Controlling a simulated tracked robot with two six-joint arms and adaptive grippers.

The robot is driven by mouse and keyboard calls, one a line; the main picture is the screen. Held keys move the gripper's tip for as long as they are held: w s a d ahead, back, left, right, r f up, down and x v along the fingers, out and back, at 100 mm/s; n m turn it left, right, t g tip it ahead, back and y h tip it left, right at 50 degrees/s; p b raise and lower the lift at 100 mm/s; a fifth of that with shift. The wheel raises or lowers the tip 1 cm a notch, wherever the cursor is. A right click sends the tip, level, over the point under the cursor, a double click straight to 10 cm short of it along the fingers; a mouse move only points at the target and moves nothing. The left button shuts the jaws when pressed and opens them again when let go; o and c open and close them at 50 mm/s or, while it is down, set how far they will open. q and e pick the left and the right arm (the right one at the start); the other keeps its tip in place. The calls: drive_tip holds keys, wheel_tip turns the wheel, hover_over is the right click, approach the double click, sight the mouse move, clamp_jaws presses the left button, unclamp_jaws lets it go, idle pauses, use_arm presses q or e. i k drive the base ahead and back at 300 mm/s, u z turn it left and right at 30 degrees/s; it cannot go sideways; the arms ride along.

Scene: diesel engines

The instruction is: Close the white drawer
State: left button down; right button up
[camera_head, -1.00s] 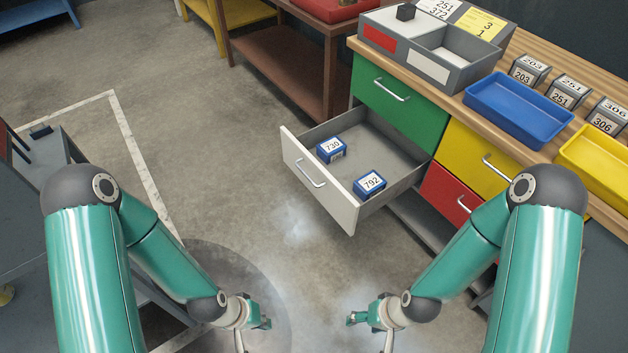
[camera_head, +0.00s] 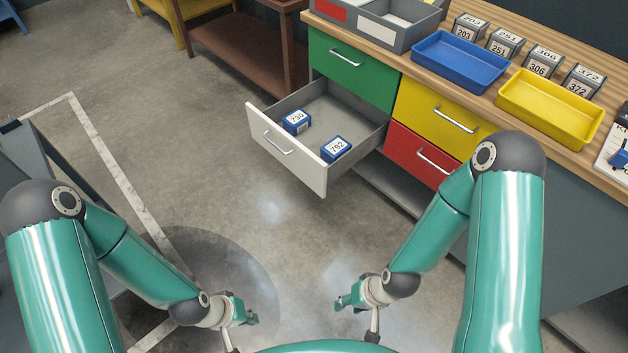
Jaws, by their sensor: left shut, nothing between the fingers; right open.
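The white drawer (camera_head: 287,152) stands pulled out of the workbench, below the green drawer (camera_head: 350,66). Its white front carries a metal handle (camera_head: 278,144). Inside lie two blue boxes, one labelled 730 (camera_head: 297,121) and one labelled 792 (camera_head: 336,149). My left gripper (camera_head: 250,317) is low at the bottom centre, below and apart from the drawer, shut and empty. My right gripper (camera_head: 341,303) is to its right, also below and apart from the drawer, open and empty.
A yellow drawer (camera_head: 436,117) and a red drawer (camera_head: 418,156) sit right of the white one. The benchtop holds a blue tray (camera_head: 459,62), a yellow tray (camera_head: 550,108) and numbered blocks. Floor (camera_head: 290,230) in front of the white drawer is clear.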

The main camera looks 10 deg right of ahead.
sight(335, 110)
drive_tip(key=z, duration=0.5)
drive_tip(key=i, duration=0.75)
drive_tip(key=z, duration=0.55)
